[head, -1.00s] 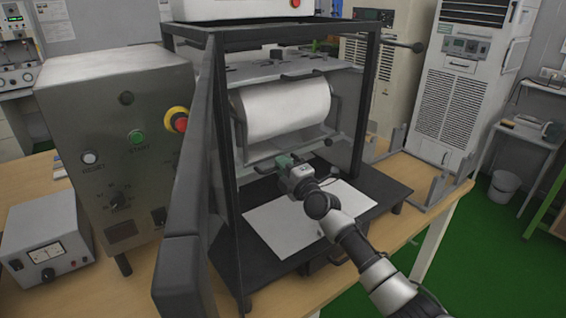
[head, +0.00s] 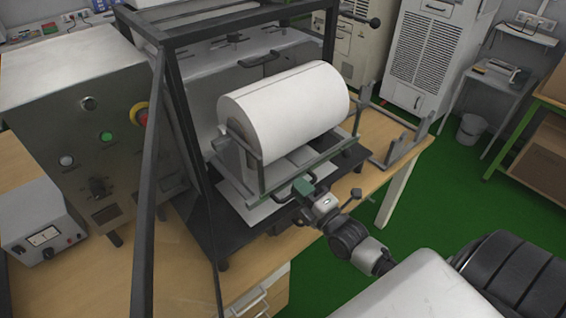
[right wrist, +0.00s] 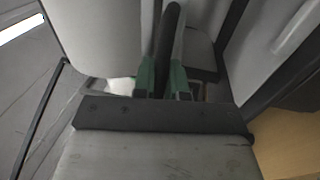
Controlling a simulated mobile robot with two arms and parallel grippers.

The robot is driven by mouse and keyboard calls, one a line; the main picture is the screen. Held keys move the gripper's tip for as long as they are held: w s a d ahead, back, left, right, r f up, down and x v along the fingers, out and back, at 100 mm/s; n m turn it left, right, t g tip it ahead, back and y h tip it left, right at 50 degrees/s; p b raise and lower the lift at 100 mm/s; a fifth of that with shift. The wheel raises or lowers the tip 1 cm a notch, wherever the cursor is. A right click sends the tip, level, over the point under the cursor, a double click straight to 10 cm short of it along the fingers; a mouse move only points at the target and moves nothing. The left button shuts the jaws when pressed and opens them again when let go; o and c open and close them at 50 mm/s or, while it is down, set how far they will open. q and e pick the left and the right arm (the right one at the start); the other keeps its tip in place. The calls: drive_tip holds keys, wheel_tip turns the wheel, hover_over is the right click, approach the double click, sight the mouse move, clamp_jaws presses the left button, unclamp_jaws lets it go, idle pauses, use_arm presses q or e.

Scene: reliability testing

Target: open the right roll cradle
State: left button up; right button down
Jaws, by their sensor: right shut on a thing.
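The roll cradle is a grey metal frame (head: 312,155) carrying a large white roll (head: 285,108). It stands out through the open front of a black-framed machine (head: 185,115), with the roll partly outside the frame. My right gripper (head: 303,188) is at the cradle's near lower edge, its green fingers shut on the cradle's bar. In the right wrist view a dark bar (right wrist: 168,45) runs between the green fingers (right wrist: 161,80). The fingers hide the exact grip point. My left gripper is not in view.
A control box (head: 85,125) with buttons and a red stop knob stands at the left, beside a small meter unit (head: 42,225). A white sheet (head: 245,205) lies under the cradle. An empty grey bracket (head: 400,145) stands on the table at the right.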

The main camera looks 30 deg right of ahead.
drive_tip(key=v, duration=0.1)
drive_tip(key=p+v, duration=0.1)
drive_tip(key=v, duration=0.3)
drive_tip(key=shift+s+r, duration=0.1)
drive_tip(key=shift+r, duration=0.3)
drive_tip(key=c, duration=1.5)
unclamp_jaws()
drive_tip(key=o, duration=0.3)
drive_tip(key=shift+s+d+r, duration=0.1)
drive_tip(key=shift+s, duration=0.15)
